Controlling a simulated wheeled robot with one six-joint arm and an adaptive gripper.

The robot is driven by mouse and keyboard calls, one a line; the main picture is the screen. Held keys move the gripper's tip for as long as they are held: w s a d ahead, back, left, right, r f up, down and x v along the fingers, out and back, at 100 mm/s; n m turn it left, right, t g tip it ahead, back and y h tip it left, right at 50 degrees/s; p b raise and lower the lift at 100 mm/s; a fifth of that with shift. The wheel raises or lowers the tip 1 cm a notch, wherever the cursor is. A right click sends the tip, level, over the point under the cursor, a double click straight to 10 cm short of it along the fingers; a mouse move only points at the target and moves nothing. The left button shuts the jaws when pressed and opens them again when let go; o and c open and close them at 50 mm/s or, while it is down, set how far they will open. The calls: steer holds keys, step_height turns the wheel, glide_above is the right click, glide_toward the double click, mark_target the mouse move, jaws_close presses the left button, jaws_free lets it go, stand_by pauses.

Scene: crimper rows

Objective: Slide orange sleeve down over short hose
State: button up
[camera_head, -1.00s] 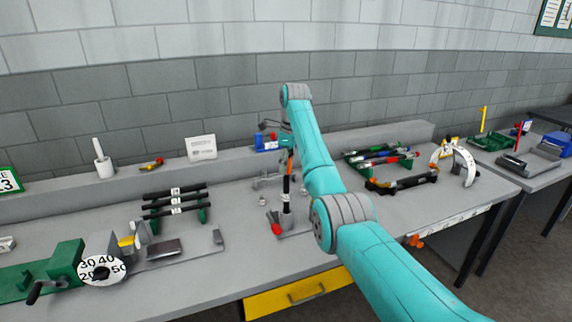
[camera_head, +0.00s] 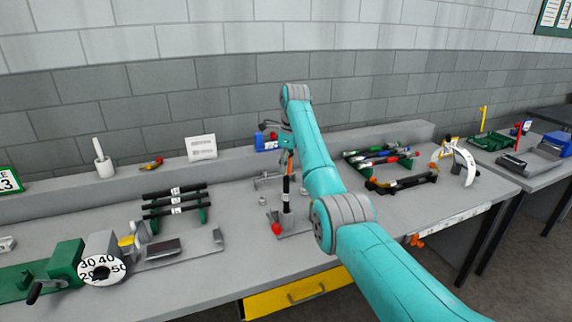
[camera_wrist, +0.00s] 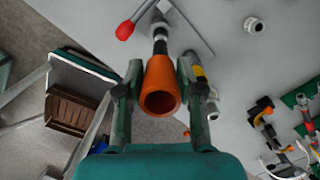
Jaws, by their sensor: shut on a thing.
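The orange sleeve (camera_wrist: 160,88) is between the two fingers of my gripper (camera_wrist: 158,74) in the wrist view, its open end facing the camera. In the head view the orange sleeve (camera_head: 290,164) is a thin upright piece under my gripper (camera_head: 288,146). The short black hose (camera_head: 286,187) stands upright below it with a white band, on a grey base plate. In the wrist view the dark hose (camera_wrist: 160,46) lines up with the sleeve's far end. I cannot tell how far the sleeve overlaps the hose.
A red-tipped lever (camera_head: 278,229) is at the hose's foot. Black hoses on a green rack (camera_head: 176,198) stand left, beside a dial (camera_head: 101,270). More hoses on a rack (camera_head: 380,157) and a white arch gauge (camera_head: 465,164) are right.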

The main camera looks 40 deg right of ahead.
mark_target(286, 194)
steer(key=shift+f, duration=5.8)
steer(key=o, duration=1)
steer(key=shift+f, duration=0.1)
steer(key=r, duration=0.8)
steer(key=s+r, duration=0.1)
steer(key=r, duration=0.3)
steer(key=shift+s+d+r, duration=0.1)
steer(key=shift+d, duration=0.25)
